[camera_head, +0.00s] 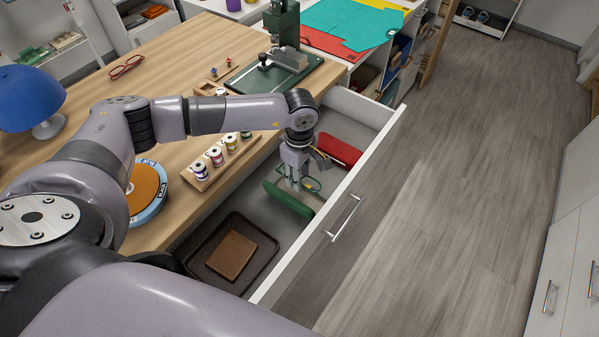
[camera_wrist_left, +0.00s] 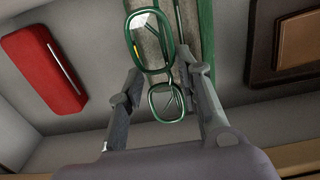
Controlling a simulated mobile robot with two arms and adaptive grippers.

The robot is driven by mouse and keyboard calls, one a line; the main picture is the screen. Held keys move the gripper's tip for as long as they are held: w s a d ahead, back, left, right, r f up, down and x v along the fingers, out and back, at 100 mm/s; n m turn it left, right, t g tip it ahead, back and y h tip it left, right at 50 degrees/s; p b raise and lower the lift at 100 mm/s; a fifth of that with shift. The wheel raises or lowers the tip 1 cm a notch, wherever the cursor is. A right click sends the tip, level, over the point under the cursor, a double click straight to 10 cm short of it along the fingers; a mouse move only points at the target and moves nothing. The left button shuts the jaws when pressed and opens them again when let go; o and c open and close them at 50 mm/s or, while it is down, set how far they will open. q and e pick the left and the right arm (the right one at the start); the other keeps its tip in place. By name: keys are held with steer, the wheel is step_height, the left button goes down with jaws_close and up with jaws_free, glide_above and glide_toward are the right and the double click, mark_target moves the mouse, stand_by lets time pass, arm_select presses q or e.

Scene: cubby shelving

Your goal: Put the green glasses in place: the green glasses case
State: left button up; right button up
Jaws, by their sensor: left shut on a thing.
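My left gripper (camera_head: 296,184) is inside the open drawer, pointing down. It is shut on the green glasses (camera_head: 313,184). In the left wrist view the green glasses (camera_wrist_left: 167,103) sit between the two fingers (camera_wrist_left: 162,72), with both lenses showing. The green glasses case (camera_head: 288,199) lies on the drawer floor by the gripper. In the left wrist view the case (camera_wrist_left: 206,35) appears open, with a grey lining behind the glasses. I cannot tell whether the glasses touch the lining. My right gripper is not in view.
A red case (camera_head: 339,150) lies farther back in the drawer (camera_head: 372,160). A dark tray (camera_head: 268,247) holding a brown wallet-like item (camera_head: 231,256) is nearer. Thread spools on a wooden rack (camera_head: 205,181) stand by the table edge. Red glasses (camera_head: 127,67) lie on the table.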

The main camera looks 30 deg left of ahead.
arm_select(q)
steer(key=shift+f+b, duration=0.45)
steer(key=shift+f, duration=0.45)
steer(key=shift+f+b, duration=0.45)
steer(key=shift+f, duration=0.3)
steer(key=shift+f+b, duration=1.2)
steer(key=shift+f, duration=0.25)
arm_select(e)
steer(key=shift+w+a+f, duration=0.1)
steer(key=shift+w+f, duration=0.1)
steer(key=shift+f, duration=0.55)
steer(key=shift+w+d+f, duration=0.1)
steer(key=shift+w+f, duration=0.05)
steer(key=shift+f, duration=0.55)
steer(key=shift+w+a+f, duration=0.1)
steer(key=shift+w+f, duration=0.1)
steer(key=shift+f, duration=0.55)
arm_select(q)
steer(key=o, duration=1)
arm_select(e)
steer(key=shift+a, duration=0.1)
arm_select(q)
step_height(320, 180, up, 12)
steer(key=shift+r, duration=0.1)
